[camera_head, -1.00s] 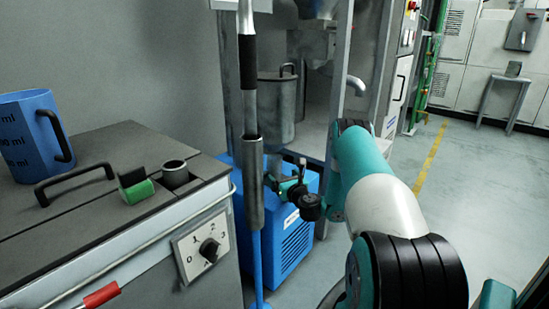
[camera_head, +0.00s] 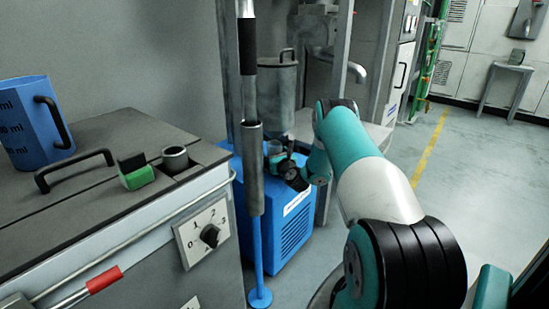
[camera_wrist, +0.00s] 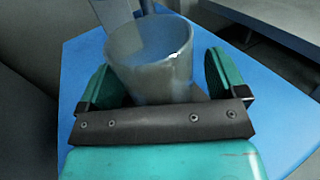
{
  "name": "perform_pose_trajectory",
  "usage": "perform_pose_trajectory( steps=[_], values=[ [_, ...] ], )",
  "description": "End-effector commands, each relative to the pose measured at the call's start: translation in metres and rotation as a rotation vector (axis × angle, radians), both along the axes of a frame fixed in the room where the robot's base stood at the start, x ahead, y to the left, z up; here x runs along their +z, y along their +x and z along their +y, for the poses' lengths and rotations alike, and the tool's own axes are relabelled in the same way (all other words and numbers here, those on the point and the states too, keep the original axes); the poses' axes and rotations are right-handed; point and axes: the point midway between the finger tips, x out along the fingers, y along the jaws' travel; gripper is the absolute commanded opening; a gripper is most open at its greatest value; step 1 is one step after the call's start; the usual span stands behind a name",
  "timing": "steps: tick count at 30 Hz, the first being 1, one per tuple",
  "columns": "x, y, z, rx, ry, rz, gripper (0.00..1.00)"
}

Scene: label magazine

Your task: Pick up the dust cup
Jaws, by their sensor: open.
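The dust cup (camera_wrist: 150,62) is a clear, greyish, open-topped cup. In the wrist view it stands upright between the two teal fingers of my gripper (camera_wrist: 160,82), which are open with a gap showing on each side of it. Its lower part is hidden behind the dark gripper bar. In the head view a small part of the cup (camera_head: 273,148) shows above the blue box, next to my gripper (camera_head: 277,160), partly hidden by the gripper and the grey pole.
A blue box (camera_head: 297,232) lies under the cup. A grey pole (camera_head: 253,180) on a blue stand is close to my gripper. A steel canister (camera_head: 277,95) stands behind. A grey cabinet (camera_head: 90,228) with a blue jug (camera_head: 28,125) fills the left. Open floor lies right.

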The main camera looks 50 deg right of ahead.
Motion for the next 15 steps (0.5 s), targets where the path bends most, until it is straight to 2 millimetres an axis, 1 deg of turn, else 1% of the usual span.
perform_pose_trajectory(
  steps=[5,8,9,11,12,13,15],
  values=[
    [0.0004,0.0001,0.0001,0.0,0.001,0.0,0.91],
    [0.0004,0.0001,0.0001,0.0,0.0,0.0,0.7],
    [0.0004,0.0,0.0001,0.001,0.0,0.0,0.61],
    [0.0003,0.0,0.0001,0.001,0.0,0.0,0.47],
    [0.0003,0.0,0.0001,0.001,0.0,0.0,0.38],
    [0.0003,0.0,0.0001,0.001,0.0,0.0,0.35],
    [0.0006,0.0,0.0001,0.001,0.0,0.0,0.35]
  ],
)
